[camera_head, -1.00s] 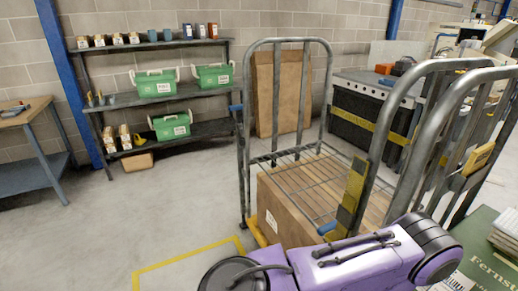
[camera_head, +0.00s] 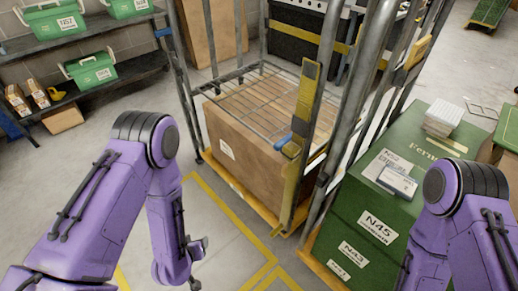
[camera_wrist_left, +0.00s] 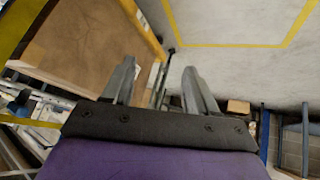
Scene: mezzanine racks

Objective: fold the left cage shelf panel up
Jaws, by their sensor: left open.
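The left cage (camera_head: 188,100) is a grey tubular roll cage in the middle of the head view. Its wire-grid shelf panel (camera_head: 256,98) lies roughly level across the cage, over a large cardboard box (camera_head: 250,160). My left gripper (camera_head: 203,262) is low in front of the cage, to the left of the box and apart from the panel. In the left wrist view its two fingers (camera_wrist_left: 160,72) are spread with nothing between them. The box also shows there (camera_wrist_left: 85,50); the panel cannot be made out. My right arm is at the right edge, its gripper out of frame.
A yellow strap (camera_head: 306,95) with a blue handle hangs on the cage's near right post. Green crates (camera_head: 370,215) stand close on the right in a second cage. Shelving with green toolboxes (camera_head: 92,70) is at back left. Yellow-lined floor in front is free.

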